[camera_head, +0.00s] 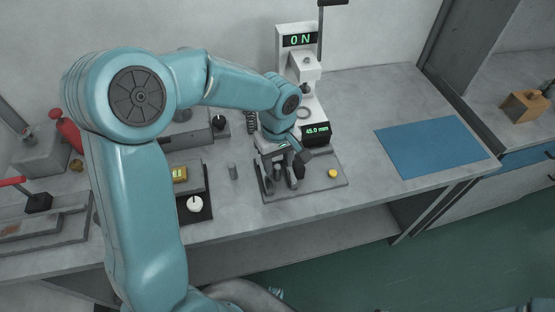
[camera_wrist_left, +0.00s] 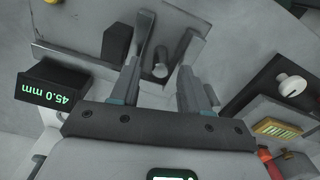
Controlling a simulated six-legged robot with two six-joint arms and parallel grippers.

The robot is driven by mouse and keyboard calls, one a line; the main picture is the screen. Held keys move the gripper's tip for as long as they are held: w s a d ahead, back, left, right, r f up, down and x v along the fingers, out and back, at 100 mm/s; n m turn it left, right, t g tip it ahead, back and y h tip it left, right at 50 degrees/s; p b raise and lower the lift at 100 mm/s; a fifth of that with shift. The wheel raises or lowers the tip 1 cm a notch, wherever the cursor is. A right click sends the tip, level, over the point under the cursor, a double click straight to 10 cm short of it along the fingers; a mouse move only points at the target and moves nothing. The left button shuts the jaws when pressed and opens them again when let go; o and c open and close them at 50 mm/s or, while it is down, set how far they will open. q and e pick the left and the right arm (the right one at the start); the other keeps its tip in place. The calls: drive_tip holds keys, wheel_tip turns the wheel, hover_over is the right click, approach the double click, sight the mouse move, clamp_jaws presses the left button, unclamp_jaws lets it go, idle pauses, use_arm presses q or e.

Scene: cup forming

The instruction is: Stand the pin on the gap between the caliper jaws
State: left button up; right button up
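A dark grey pin (camera_wrist_left: 160,64) stands upright between my left gripper's fingers in the left wrist view, with visible space on both sides. My left gripper (camera_head: 279,174) is open, low over the grey caliper plate (camera_head: 318,185); it also shows in the left wrist view (camera_wrist_left: 166,50). A dark block (camera_wrist_left: 116,42), seemingly a caliper jaw, stands beside one finger. The fingers partly hide the other jaw and the gap, so I cannot tell the pin's exact seat. A second small grey cylinder (camera_head: 232,171) stands on the bench left of the plate. My right gripper is not in view.
The 45.0 mm display (camera_head: 317,130) and the force stand reading 0 N (camera_head: 299,42) are behind the plate. A yellow knob (camera_head: 332,173) is on the plate. A white knob (camera_head: 195,203) and gold block (camera_head: 180,174) are left. A blue mat (camera_head: 435,146) lies clear at right.

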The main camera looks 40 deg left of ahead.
sight(277, 167)
use_arm(q)
drive_tip(key=shift+r, duration=0.1)
wheel_tip(277, 167, up, 12)
drive_tip(key=p, duration=0.1)
idle(0.5)
drive_tip(key=shift+r, duration=0.1)
idle(0.3)
